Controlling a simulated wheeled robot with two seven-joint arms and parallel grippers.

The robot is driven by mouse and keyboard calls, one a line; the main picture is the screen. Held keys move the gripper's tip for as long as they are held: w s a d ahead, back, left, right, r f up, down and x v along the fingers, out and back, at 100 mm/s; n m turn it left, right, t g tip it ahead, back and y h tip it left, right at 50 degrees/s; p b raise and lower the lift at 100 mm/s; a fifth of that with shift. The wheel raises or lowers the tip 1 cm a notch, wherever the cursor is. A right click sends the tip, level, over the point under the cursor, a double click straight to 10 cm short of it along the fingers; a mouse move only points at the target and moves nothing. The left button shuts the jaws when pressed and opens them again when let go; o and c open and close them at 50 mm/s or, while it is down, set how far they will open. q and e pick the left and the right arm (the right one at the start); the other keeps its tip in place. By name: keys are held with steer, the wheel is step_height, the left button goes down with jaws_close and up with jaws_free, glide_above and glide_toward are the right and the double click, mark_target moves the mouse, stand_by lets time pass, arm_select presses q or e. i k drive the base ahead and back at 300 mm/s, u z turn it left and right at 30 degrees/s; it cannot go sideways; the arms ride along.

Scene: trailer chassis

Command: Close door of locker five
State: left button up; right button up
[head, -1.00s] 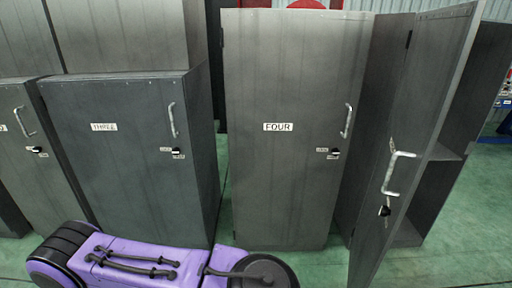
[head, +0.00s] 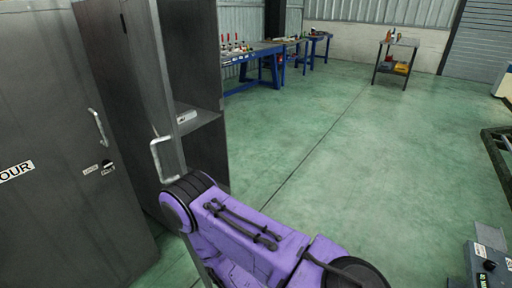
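The locker with the open door stands at left centre in the head view, to the right of locker four (head: 60,130). Its dark grey door (head: 140,70) is swung out towards me and seen at a steep angle, with a pale bar handle (head: 165,160) on it. The dark interior with a shelf (head: 200,122) shows to the right of the door. The number on this locker is not readable here. My purple arm crosses the bottom centre and hides the lower part of the door and locker. Neither gripper shows.
Open green floor (head: 330,150) lies to the right of the locker. Blue workbenches (head: 265,55) line the back, with a small table (head: 395,60) farther right. A metal frame (head: 497,150) and a grey box with labels (head: 488,262) stand at the right edge.

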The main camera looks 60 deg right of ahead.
mark_target(140, 20)
steer(key=z, duration=1.05)
steer(key=i, duration=1)
